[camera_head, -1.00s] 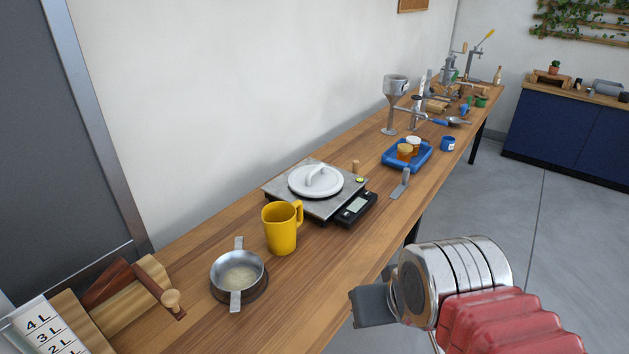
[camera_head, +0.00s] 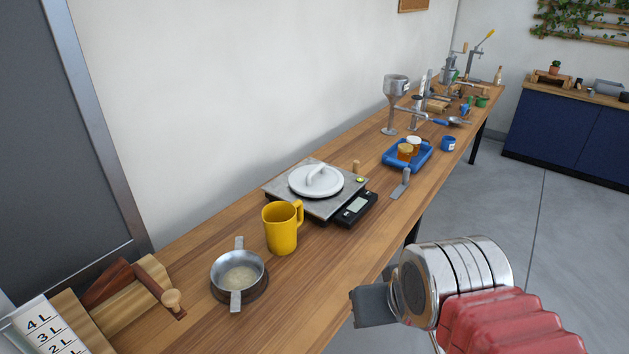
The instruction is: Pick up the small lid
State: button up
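Farther back, a blue tray (camera_head: 423,163) holds small jars, one with a white top (camera_head: 414,141) and one amber-coloured (camera_head: 405,152). I cannot tell which of these tops is a loose small lid. My gripper (camera_head: 372,306) is at the lower right, off the bench's front edge and apart from everything on it. Only a dark grey finger part shows beyond my silver wrist, so its opening is hidden.
A yellow mug (camera_head: 282,228) and a steel pan with two handles (camera_head: 238,272) stand at the near end of the bench (camera_head: 355,252). A funnel on a stand (camera_head: 394,90), a small grey bracket (camera_head: 401,184) and a blue cup (camera_head: 448,143) are farther back. The front strip is mostly clear.

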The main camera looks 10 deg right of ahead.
aim_at(321, 180)
jog(key=u, duration=3.9)
jog(key=k, duration=1.2)
